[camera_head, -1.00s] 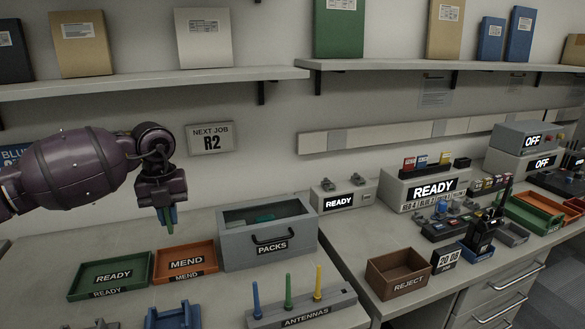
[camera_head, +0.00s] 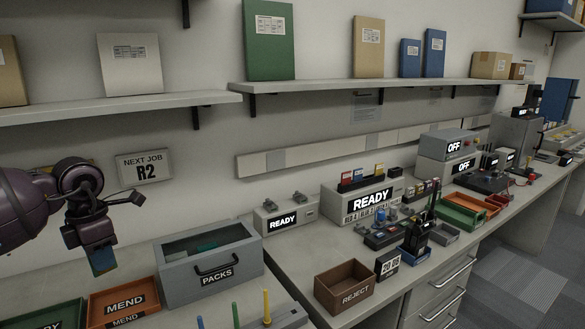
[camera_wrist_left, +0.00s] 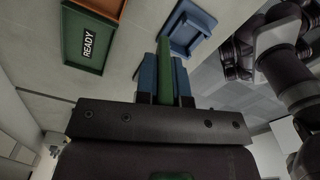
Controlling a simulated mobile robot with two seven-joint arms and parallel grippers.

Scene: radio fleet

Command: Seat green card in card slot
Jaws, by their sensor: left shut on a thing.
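My left gripper (camera_head: 103,262) is shut on a narrow green piece, which I take to be the green card; its shape is mostly hidden by the blue fingers. In the left wrist view the green card (camera_wrist_left: 164,68) stands out between the fingertips (camera_wrist_left: 164,88). In the head view the gripper hangs left of the grey PACKS box, above the bench. A grey READY unit (camera_head: 362,209) stands further right, with red, blue and yellow cards (camera_head: 362,173) upright on top. I cannot make out an empty card slot.
The PACKS box (camera_head: 194,286), orange MEND tray (camera_head: 124,308) and brown REJECT box (camera_head: 344,286) stand along the bench. A smaller READY unit (camera_head: 285,217) is behind. Radios (camera_head: 416,238) crowd the bench before the larger READY unit. A shelf (camera_head: 370,88) runs above.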

